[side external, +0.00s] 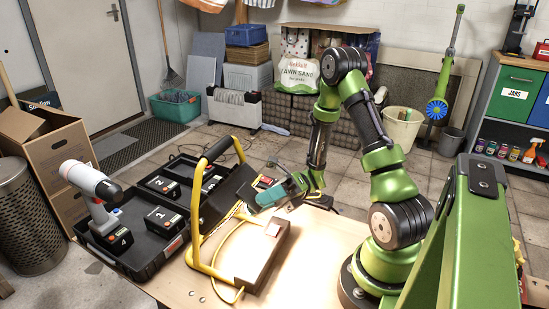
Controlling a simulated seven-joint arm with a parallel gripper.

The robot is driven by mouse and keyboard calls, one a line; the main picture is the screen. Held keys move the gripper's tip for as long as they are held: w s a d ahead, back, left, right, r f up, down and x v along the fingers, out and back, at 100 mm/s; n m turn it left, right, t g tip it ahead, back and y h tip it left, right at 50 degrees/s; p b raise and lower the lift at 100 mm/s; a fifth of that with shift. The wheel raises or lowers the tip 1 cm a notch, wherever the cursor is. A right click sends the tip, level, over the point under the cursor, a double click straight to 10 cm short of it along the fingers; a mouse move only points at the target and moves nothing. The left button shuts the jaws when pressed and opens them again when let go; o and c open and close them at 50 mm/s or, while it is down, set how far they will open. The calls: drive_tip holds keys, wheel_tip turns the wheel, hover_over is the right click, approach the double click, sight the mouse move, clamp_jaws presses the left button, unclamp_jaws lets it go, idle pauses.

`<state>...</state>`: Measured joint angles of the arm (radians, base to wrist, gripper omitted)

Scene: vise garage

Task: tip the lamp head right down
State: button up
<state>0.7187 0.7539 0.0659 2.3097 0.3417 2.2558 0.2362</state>
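The work lamp stands on the workbench, with a yellow tube frame (196,235) and a black grip on top (218,148). Its dark lamp head (225,197) sits tilted within the frame. My gripper (258,201) is at the right side of the lamp head, very close to it or touching it; I cannot tell which. Its fingertips are small and partly lost against the dark head, so its opening is unclear.
A brown block (262,262) and a yellow cable lie on the bench (318,262) right of the lamp. An open black tool case (150,245) with batteries and a white-and-red drill (92,190) stands left. A red-and-black object (265,182) is behind my gripper.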

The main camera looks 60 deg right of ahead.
drive_tip(key=shift+w+a+r, duration=0.1)
drive_tip(key=shift+a, duration=0.4)
clamp_jaws()
